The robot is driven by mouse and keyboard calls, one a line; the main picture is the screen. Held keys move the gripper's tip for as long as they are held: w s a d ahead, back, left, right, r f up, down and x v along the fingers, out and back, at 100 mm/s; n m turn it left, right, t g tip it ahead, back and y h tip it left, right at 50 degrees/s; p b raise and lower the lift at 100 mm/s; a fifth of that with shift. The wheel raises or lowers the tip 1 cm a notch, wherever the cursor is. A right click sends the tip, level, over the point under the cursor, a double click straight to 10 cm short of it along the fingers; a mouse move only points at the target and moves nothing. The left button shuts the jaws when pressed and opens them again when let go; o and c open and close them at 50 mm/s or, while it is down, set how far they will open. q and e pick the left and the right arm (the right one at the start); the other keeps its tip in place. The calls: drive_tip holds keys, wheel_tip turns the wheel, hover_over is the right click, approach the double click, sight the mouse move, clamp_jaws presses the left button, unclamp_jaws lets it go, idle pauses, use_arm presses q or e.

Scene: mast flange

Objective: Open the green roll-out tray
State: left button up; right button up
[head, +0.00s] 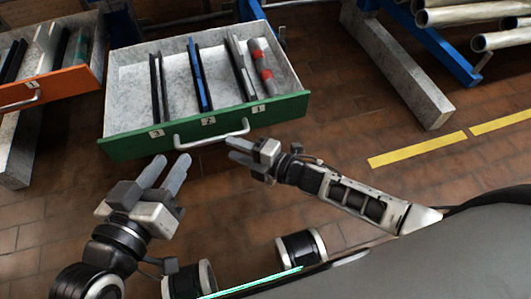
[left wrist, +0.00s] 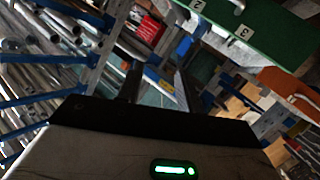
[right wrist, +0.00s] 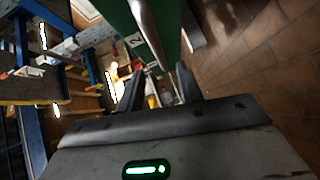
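The green roll-out tray (head: 205,125) is rolled out, showing its pale inside and long narrow parts lying in it. Its light bar handle (head: 212,138) runs along the green front, below labels 3, 2 and 1. My right gripper (head: 235,151) is open, just below the handle's right end; in the right wrist view the handle (right wrist: 147,32) shows beyond and above the parted fingertips (right wrist: 158,85). My left gripper (head: 167,168) is open and empty, below the handle's left end. The tray front (left wrist: 265,35) also shows in the left wrist view.
An orange-fronted tray (head: 50,88) stands part out at the left. A stone-like beam (head: 400,70), blue rack frame and metal pipes (head: 470,15) are at the upper right. Brick floor with yellow stripes (head: 418,149) is clear right of the tray.

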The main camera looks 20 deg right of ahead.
use_arm(q)
drive_tip(key=shift+s+a+f+m+y+p, duration=0.1)
drive_tip(key=shift+a+f+m+y+p, duration=0.1)
drive_tip(key=shift+a+m+y+p, duration=0.4)
use_arm(e)
drive_tip(key=v, duration=0.7)
drive_tip(key=shift+s+d, duration=0.2)
drive_tip(key=shift+d, duration=0.1)
use_arm(q)
drive_tip(key=shift+d+n, duration=0.25)
drive_tip(key=shift+n, duration=0.05)
